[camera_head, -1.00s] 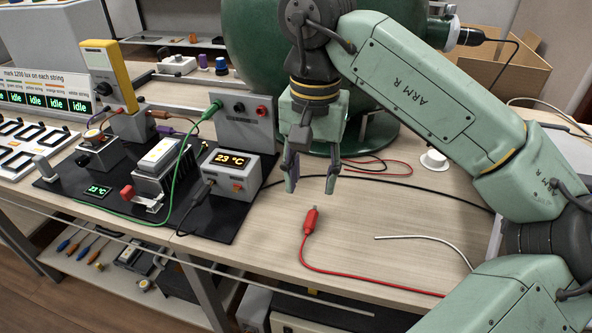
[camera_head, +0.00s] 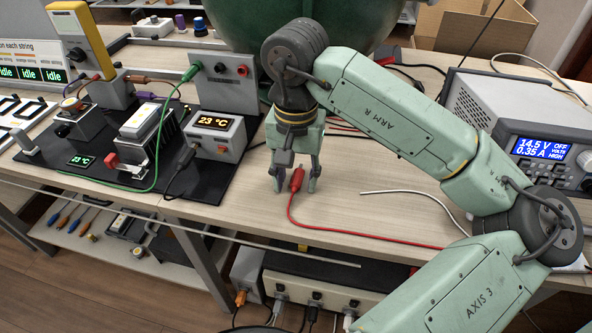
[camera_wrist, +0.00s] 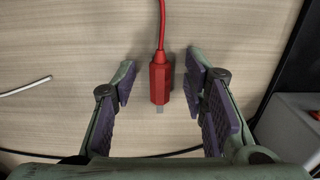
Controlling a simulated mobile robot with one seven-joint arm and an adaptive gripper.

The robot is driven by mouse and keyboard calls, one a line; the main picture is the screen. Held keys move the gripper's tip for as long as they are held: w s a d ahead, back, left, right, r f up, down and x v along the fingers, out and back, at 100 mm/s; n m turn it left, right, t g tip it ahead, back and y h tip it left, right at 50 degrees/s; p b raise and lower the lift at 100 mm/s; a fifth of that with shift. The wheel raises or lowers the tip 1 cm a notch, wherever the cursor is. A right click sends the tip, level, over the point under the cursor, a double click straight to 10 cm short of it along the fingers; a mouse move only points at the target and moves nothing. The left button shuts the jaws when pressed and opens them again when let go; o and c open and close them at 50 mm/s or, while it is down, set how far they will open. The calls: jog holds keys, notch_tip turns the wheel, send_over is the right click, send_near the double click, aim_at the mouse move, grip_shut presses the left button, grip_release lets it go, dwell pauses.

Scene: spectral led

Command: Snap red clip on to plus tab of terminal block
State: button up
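The red clip (camera_head: 297,180) lies on the bench with its red lead running off to the right. My gripper (camera_head: 294,186) is open and low over the bench, with one finger on each side of the clip. In the wrist view the red clip (camera_wrist: 159,82) lies between the open fingers, its metal tip toward the palm. A gap shows on both sides, so it is not gripped. A small block with a red part (camera_head: 111,160), possibly the terminal block, stands on the black mat before a finned heat sink (camera_head: 144,137). Its plus marking is unreadable.
A temperature display box (camera_head: 216,139) and a grey panel with jacks (camera_head: 222,80) stand left of my gripper. Green and black leads cross the mat. A power supply (camera_head: 520,125) stands at right. A white cable lies on the bench, whose front is otherwise mostly clear.

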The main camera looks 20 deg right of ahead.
aim_at(296, 181)
jog(key=shift+c, duration=0.4)
grip_shut()
dwell(0.4)
jog(key=shift+r, duration=0.2)
jog(key=shift+r+p, duration=0.6)
jog(key=shift+r, duration=1)
